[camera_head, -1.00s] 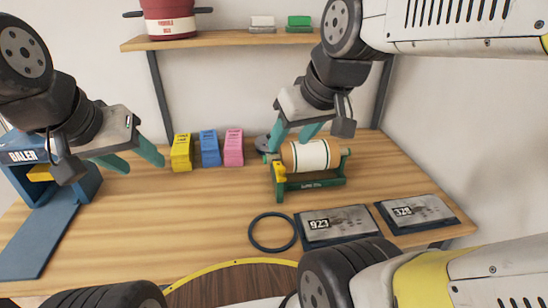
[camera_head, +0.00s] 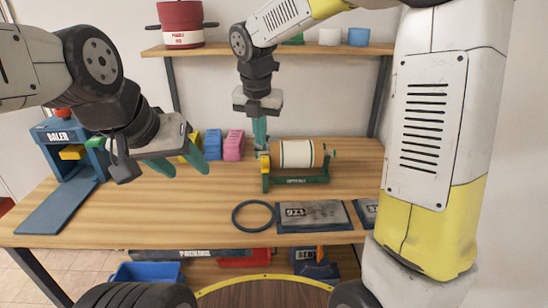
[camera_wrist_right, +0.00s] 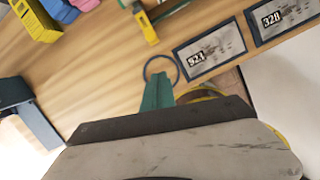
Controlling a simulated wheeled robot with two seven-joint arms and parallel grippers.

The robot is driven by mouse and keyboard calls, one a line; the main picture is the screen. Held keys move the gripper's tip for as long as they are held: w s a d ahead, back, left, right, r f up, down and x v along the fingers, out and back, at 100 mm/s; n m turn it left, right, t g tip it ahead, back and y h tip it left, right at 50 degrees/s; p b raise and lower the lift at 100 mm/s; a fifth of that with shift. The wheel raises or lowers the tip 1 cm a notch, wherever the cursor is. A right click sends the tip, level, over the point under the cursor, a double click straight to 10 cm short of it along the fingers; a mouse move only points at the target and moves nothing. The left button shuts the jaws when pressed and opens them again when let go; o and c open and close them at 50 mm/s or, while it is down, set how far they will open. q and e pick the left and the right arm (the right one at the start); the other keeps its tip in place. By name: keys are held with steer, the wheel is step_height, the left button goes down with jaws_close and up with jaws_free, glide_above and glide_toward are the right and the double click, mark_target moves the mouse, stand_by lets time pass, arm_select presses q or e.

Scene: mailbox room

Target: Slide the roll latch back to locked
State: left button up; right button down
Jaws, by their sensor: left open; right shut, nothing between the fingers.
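The roll holder has a green base (camera_head: 299,181) and carries a tan roll with a white band (camera_head: 298,153) on the table. A yellow latch piece (camera_head: 265,166) is at its left end; whether it is locked is too small to tell. My right gripper (camera_head: 260,143) is shut and empty, pointing down at the holder's left end near the latch. I cannot tell if it touches. In the right wrist view its green fingers (camera_wrist_right: 157,90) are together, with the yellow latch piece (camera_wrist_right: 146,28) beyond them. My left gripper (camera_head: 186,170) is open and empty above the table, left of the holder.
A blue DALER device (camera_head: 60,138) stands at the left. Blue and pink boxes (camera_head: 233,146) stand behind my left gripper. A dark ring (camera_head: 253,216) and numbered plates (camera_head: 312,215) lie in front of the holder. A shelf (camera_head: 280,50) runs above; bins sit below the table.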

arm_select(q)
steer(key=shift+s+d, duration=0.3)
steer(key=shift+d, duration=0.05)
arm_select(e)
steer(key=shift+a+f+n, duration=0.2)
steer(key=shift+f+n, duration=0.15)
steer(key=shift+n, duration=0.45)
glide_above(264, 171)
steer(key=s, duration=0.1)
step_height(264, 171, down, 11)
steer(key=shift+s+r, duration=0.15)
steer(key=shift+r, duration=0.05)
